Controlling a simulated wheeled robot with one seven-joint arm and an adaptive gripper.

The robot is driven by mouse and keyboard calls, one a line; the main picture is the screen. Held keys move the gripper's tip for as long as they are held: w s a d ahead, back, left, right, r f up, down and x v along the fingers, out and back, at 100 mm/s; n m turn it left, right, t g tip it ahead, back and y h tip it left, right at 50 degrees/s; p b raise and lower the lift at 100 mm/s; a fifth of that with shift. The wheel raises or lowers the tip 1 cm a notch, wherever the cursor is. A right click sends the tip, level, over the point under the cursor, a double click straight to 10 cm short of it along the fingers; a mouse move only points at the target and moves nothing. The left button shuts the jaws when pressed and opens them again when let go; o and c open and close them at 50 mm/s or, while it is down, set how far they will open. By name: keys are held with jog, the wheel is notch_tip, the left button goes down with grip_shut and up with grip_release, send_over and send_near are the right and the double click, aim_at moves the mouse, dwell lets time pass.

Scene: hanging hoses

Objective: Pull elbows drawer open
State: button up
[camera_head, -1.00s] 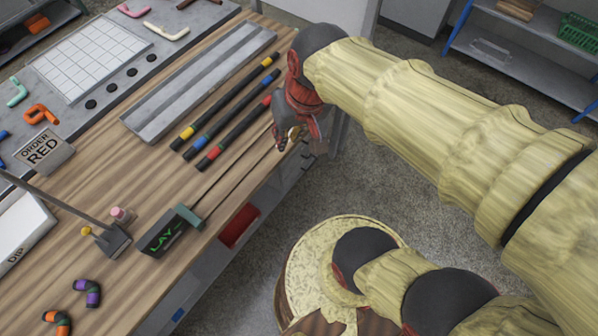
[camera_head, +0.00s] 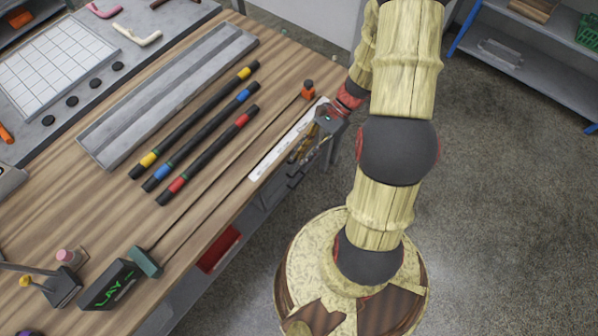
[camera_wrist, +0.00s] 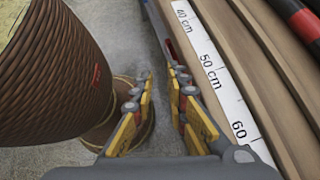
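My gripper (camera_head: 303,150) is beside the front edge of the workbench (camera_head: 205,225), near the white ruler. In the wrist view my gripper (camera_wrist: 160,80) has its yellow-padded fingers apart, with grey floor between them and nothing held. The right finger is close to the bench's front edge; I cannot tell if it touches. Grey drawer fronts (camera_head: 262,200) show below the bench top, partly hidden by the edge. I cannot read a label that marks the elbows drawer, and its handle is not clearly visible.
A white ruler (camera_head: 287,140) lies along the bench's front edge. Three black hoses (camera_head: 208,155) with coloured bands lie behind it. A red opening or bin (camera_head: 220,250) shows under the edge. My round base stands close by.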

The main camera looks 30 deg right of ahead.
notch_tip(320, 180, down, 25)
jog(key=m+t+y+b, duration=0.35)
jog(key=m+t, duration=0.45)
jog(key=m, duration=0.7)
jog(key=m+t+h, duration=0.8)
jog(key=m, duration=1)
send_near(299, 170)
jog(key=w+f, duration=0.1)
jog(key=w, duration=0.2)
jog(key=shift+a+b+x, duration=0.2)
jog(key=shift+b+x, duration=0.5)
jog(key=shift+x, duration=1.15)
jog(key=shift+a+b+x, duration=0.2)
jog(key=shift+b+x, duration=0.45)
jog(key=shift+x, duration=1.15)
jog(key=shift+s+f, duration=0.1)
jog(key=shift+s, duration=0.1)
jog(key=shift+c, duration=0.8)
grip_shut()
